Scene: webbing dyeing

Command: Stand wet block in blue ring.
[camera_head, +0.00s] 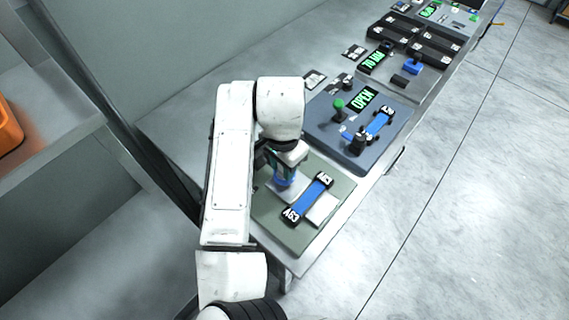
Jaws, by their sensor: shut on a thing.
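My gripper (284,168) points down over the green-grey mat (265,212) at the near end of the bench. It is shut on a small dark block, which I take to be the wet block; the fingers and arm hide most of it. A blue band (285,183), seemingly the blue ring, shows right at the lower end of the fingers, above a pale plate. I cannot tell whether the block is inside the ring or only over it.
Right of the gripper lies a blue webbing strap with black ends marked A63 (309,195), near a pale pad (322,209). Behind stands a grey panel (327,126) with a green knob (338,104), an OPEN display (363,98) and another blue strap (379,123). Dark trays (433,49) lie farther back.

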